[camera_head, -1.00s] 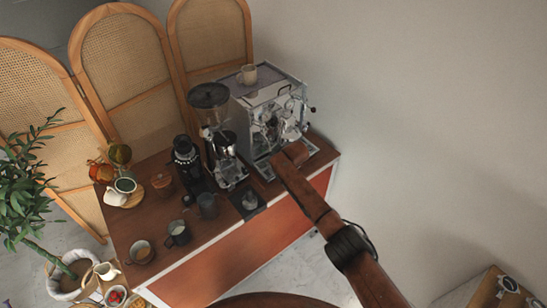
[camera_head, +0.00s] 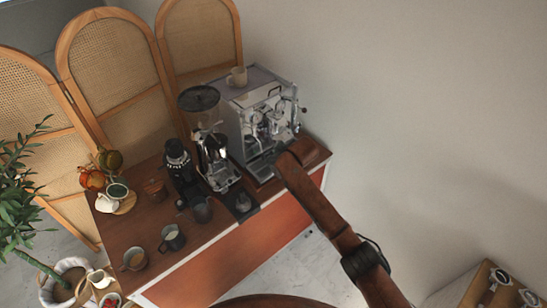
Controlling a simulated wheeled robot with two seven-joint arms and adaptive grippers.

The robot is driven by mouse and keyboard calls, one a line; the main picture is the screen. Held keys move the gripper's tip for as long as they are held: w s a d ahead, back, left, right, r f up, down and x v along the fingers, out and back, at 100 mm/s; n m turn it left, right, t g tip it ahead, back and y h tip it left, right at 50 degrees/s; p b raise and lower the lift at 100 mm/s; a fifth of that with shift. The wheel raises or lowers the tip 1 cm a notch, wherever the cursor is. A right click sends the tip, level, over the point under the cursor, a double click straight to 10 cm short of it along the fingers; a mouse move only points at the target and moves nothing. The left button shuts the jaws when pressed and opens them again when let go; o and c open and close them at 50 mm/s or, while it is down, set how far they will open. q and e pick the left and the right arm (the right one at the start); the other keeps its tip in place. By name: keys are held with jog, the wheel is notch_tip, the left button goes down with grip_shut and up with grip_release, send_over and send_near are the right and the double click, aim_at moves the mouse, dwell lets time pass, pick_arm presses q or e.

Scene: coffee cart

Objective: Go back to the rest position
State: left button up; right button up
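My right arm, reddish brown with a black ring, comes in from the bottom right and reaches up to the cart. Its far end, at the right gripper (camera_head: 289,160), shows in front of the espresso machine's (camera_head: 270,97) lower right side. I cannot make out separate fingers or whether anything is held. I cannot tell whether the end touches the machine or the cart. My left gripper is not in view.
The wooden cart (camera_head: 143,229) carries a grinder (camera_head: 213,142), a black grinder (camera_head: 180,165), cups and a dark jug (camera_head: 172,238). A plant (camera_head: 20,200) and rattan screen (camera_head: 105,55) stand left. A crate (camera_head: 478,286) is bottom right. Bare floor lies between.

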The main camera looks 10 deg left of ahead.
jog(key=shift+s+r, duration=0.1)
dwell(0.4)
